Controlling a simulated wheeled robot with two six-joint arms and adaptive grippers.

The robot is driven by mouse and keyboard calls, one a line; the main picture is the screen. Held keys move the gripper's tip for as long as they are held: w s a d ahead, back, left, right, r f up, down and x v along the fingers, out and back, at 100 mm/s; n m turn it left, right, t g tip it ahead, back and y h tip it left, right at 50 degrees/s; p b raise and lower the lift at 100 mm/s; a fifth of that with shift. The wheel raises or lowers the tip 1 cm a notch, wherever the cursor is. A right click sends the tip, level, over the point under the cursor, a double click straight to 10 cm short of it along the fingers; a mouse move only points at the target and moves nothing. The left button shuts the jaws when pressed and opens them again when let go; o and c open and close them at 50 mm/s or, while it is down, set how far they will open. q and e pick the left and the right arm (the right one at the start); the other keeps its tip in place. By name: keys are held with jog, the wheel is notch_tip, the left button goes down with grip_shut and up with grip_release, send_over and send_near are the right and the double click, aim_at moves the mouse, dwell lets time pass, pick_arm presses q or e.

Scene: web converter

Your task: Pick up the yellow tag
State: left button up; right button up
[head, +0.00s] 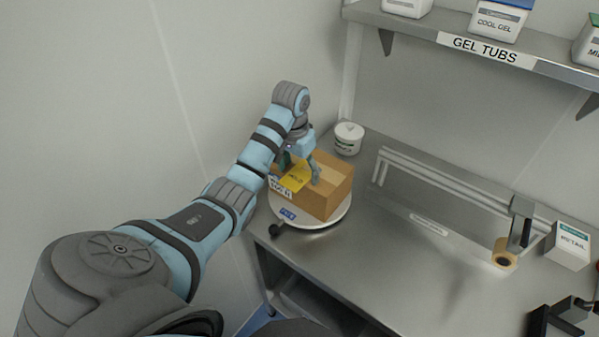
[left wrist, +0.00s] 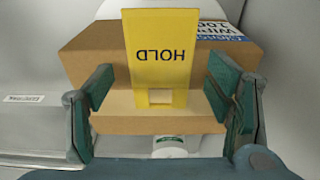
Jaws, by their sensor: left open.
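The yellow tag (head: 295,178) lies on top of a cardboard box (head: 335,186). In the left wrist view the tag (left wrist: 160,50) reads HOLD upside down and has a small square hole near its lower end. My left gripper (head: 299,172) is just above the box top, at the tag. In the left wrist view the open fingers of the left gripper (left wrist: 163,112) stand on either side of the tag, apart from it. The box (left wrist: 90,60) rests on a round white turntable (head: 325,222).
A white tub (head: 348,138) stands behind the box. A metal rail frame (head: 440,185) and a tape roll (head: 504,254) are to the right on the steel table (head: 400,270). A shelf (head: 420,28) with labelled tubs overhangs the back. A wall is close on the left.

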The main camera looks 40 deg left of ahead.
pick_arm(q)
jog(key=shift+c, duration=0.2)
jog(key=shift+s, duration=0.1)
jog(key=c, duration=0.6)
jog(key=shift+s, duration=0.1)
jog(key=c, duration=0.3)
jog(key=shift+d, duration=0.1)
jog(key=shift+r, duration=0.1)
